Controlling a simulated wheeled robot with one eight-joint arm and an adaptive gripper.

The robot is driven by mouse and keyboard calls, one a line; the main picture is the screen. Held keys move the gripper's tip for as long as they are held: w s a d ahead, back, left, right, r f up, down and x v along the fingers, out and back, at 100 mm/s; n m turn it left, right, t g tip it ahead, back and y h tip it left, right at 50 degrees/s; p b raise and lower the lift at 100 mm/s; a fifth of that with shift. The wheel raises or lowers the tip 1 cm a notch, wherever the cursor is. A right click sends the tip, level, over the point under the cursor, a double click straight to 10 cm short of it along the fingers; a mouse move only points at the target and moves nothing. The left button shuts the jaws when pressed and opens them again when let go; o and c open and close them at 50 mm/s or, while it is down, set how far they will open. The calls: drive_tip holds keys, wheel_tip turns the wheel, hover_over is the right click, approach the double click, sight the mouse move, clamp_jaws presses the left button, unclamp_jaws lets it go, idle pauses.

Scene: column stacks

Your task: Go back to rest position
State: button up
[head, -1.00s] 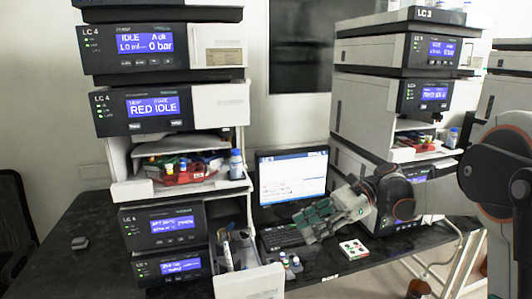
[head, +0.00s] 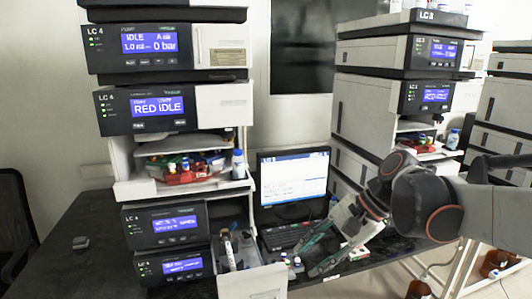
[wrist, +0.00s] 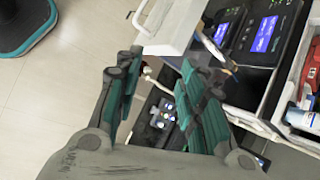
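My gripper (head: 318,253) is in front of the LC 4 stack's right side, over the bench front near the keyboard (head: 285,237), with its fingers pointing down and left. In the wrist view my gripper (wrist: 160,108) shows its two green-padded fingers spread apart with nothing held between them.
The LC 4 stack (head: 220,103) stands left, with an open drawer (head: 252,281) jutting out beside small vials (head: 291,264). A monitor (head: 292,182) stands behind. The LC 3 stack (head: 365,105) is at right. Brown bottles (head: 420,290) stand low at right.

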drive_tip(key=s+d+f+n+t+h, duration=0.4)
drive_tip(key=s+d+n+t+h, duration=0.2)
drive_tip(key=s+d+n, duration=0.3)
drive_tip(key=s+n+h, duration=0.1)
drive_tip(key=s, duration=0.2)
drive_tip(key=shift+s+d+f, duration=0.15)
drive_tip(key=shift+s+f, duration=0.05)
drive_tip(key=shift+s, duration=0.1)
idle(0.6)
